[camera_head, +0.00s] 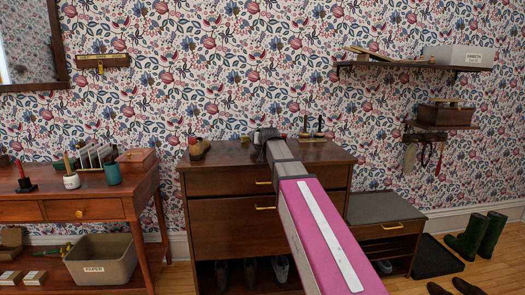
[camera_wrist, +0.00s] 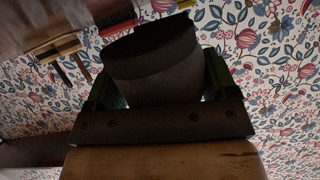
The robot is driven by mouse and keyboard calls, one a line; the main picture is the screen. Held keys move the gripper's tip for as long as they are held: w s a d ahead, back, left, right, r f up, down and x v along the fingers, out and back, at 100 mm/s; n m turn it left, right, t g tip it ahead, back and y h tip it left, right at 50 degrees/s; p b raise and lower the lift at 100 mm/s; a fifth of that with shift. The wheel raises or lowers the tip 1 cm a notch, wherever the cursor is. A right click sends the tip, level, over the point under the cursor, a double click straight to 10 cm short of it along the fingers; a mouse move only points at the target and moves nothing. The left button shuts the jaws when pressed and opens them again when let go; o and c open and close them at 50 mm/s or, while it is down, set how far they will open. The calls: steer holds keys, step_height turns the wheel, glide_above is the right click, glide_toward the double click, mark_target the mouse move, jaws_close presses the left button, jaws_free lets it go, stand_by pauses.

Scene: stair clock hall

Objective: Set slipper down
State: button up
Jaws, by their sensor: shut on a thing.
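My gripper (camera_head: 272,137) reaches over the top of the brown dresser (camera_head: 225,180). In the wrist view its green-edged fingers (camera_wrist: 160,80) are shut on a dark brown, rounded thing, which I take to be the slipper (camera_wrist: 155,62). Its far end is darker, and its full shape does not show. In the head view my arm and gripper hide most of it, so I cannot tell whether it touches the dresser top.
Shoes (camera_head: 250,272) fill the lower shelf. A desk (camera_head: 100,203) stands left, a low bench (camera_head: 378,208) right. Green boots (camera_head: 478,236) stand far right.

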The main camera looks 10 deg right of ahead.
steer(key=shift+f, duration=2.05)
steer(key=o, duration=0.9)
